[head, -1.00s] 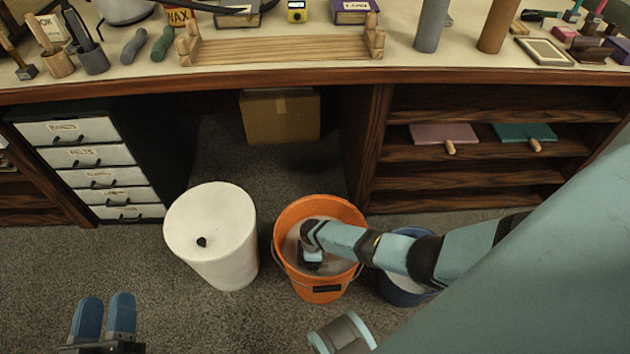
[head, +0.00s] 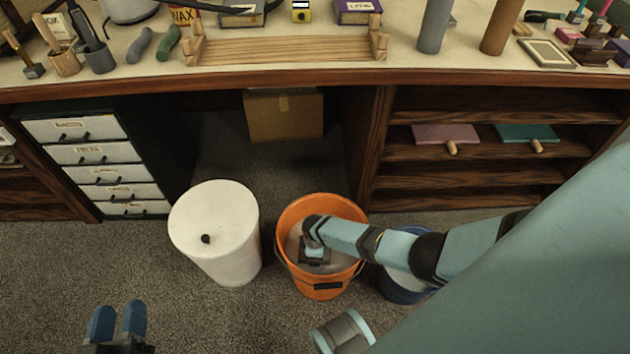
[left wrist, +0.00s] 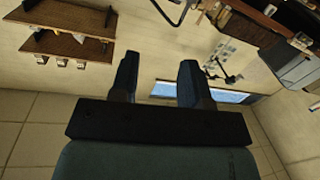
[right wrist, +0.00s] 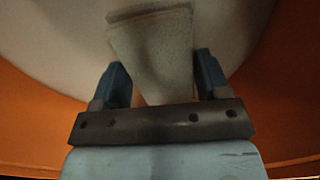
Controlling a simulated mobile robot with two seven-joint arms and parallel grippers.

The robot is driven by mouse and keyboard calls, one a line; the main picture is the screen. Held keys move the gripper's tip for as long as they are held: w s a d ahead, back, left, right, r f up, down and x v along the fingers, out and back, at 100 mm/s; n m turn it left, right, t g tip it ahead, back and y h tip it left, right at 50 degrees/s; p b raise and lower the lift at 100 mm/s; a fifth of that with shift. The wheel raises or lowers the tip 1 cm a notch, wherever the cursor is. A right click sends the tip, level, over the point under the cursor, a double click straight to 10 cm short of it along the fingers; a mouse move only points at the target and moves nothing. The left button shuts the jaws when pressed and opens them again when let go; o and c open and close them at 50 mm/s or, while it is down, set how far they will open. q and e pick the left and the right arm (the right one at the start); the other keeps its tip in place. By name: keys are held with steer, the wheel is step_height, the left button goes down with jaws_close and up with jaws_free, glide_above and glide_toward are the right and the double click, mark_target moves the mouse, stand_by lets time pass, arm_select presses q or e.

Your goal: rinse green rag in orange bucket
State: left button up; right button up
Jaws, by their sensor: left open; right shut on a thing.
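The orange bucket (head: 300,278) stands upright on the carpet, with pale liquid inside. My right arm reaches into it from the right, and my right gripper (head: 314,254) is down inside the rim. In the right wrist view, my right gripper (right wrist: 160,84) is shut on a pale grey-green rag (right wrist: 153,48), which spreads out beyond the fingers. Pale liquid and the orange bucket wall (right wrist: 287,95) surround it. The rag is not clear in the head view. My left gripper (head: 117,322) is open and empty, low at the left, away from the bucket.
A white lidded bin (head: 215,235) stands just left of the bucket. A blue bucket (head: 402,288) stands to its right, partly hidden under my right arm. The workbench (head: 300,76) runs behind, with a cardboard box (head: 284,118) beneath. Carpet is free at the front left.

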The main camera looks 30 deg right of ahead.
steer(key=shift+r+p, duration=0.7)
steer(key=shift+r, duration=0.15)
steer(key=shift+r+p, duration=0.3)
steer(key=shift+r, duration=0.05)
steer(key=shift+r+p, duration=1.5)
step_height(320, 180, up, 3)
steer(key=p, duration=0.3)
steer(key=shift+r, duration=0.2)
arm_select(q)
steer(key=s+a+f+g+y+p, duration=0.3)
steer(key=a+f+g+p, duration=0.1)
steer(key=f, duration=0.2)
steer(key=shift+a+f+g, duration=0.2)
steer(key=shift+a+g, duration=0.2)
arm_select(e)
step_height(320, 180, up, 4)
steer(key=shift+f, duration=0.1)
arm_select(q)
steer(key=shift+s+f, duration=0.1)
steer(key=shift+r, duration=0.2)
